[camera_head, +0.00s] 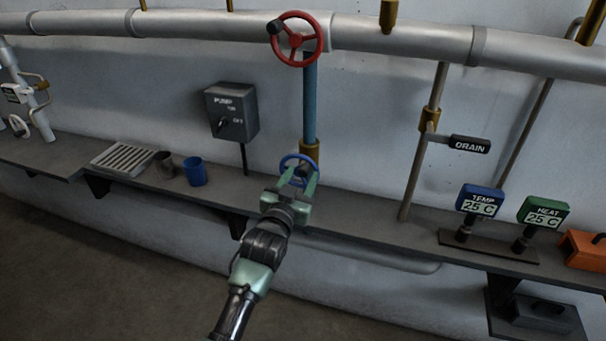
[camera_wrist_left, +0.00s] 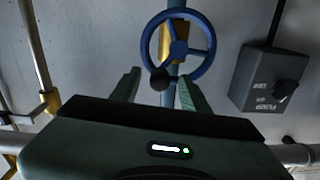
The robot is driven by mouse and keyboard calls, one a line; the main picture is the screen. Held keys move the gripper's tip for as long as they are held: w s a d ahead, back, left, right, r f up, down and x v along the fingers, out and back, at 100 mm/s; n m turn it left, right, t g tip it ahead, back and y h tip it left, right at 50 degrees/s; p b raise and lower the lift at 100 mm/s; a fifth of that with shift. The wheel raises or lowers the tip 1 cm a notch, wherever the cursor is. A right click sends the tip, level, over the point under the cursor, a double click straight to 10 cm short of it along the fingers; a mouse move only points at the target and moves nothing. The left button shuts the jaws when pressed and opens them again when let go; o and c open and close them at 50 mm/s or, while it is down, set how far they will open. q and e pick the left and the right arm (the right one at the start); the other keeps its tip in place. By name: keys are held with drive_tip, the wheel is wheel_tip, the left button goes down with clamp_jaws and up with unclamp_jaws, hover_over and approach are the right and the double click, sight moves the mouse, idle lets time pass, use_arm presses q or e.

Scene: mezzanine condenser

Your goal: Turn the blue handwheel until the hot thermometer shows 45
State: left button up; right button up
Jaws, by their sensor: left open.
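The blue handwheel (camera_head: 290,158) sits at the foot of a blue pipe above the shelf. In the left wrist view the handwheel (camera_wrist_left: 179,48) shows its spokes and a dark round knob (camera_wrist_left: 160,78) low on its rim. My left gripper (camera_head: 299,178) is open at the handwheel. In the wrist view its fingers (camera_wrist_left: 159,84) stand either side of the knob; I cannot tell whether they touch it.
A red handwheel (camera_head: 297,39) is on the large pipe above. A grey pump switch box (camera_head: 231,110) is on the wall. A blue cup (camera_head: 195,172), a dark mug (camera_head: 164,164) and a slatted rack (camera_head: 122,159) stand on the shelf. A DRAIN lever (camera_head: 469,144) is to the right.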

use_arm(q)
drive_tip(key=v, duration=0.6)
drive_tip(key=shift+b, duration=0.35)
drive_tip(key=s+a+f+g+y, duration=0.1)
drive_tip(key=s+a+f+g, duration=0.3)
drive_tip(key=f, duration=0.9)
drive_tip(key=s+a+f+n+g+y, duration=0.1)
drive_tip(key=s+f, duration=0.4)
drive_tip(key=f, duration=0.9)
drive_tip(key=s+a+f+g+y, duration=0.1)
drive_tip(key=s+a+f+g, duration=0.3)
drive_tip(key=f, duration=0.9)
drive_tip(key=s+a+f+g+y, duration=0.1)
drive_tip(key=s+a+f, duration=0.3)
drive_tip(key=s, duration=1)
drive_tip(key=s+a+f+n+g, duration=0.1)
drive_tip(key=s+a+f+g, duration=0.2)
drive_tip(key=s+f, duration=0.8)
drive_tip(key=s+a+f+g+y, duration=0.1)
drive_tip(key=s+a+f+g, duration=0.2)
drive_tip(key=s, duration=1.5)
wheel_tip(320, 180, down, 4)
drive_tip(key=a, duration=0.2)
drive_tip(key=shift+a+f+y, duration=0.2)
drive_tip(key=shift+a+y, duration=0.05)
drive_tip(key=shift+y, duration=0.05)
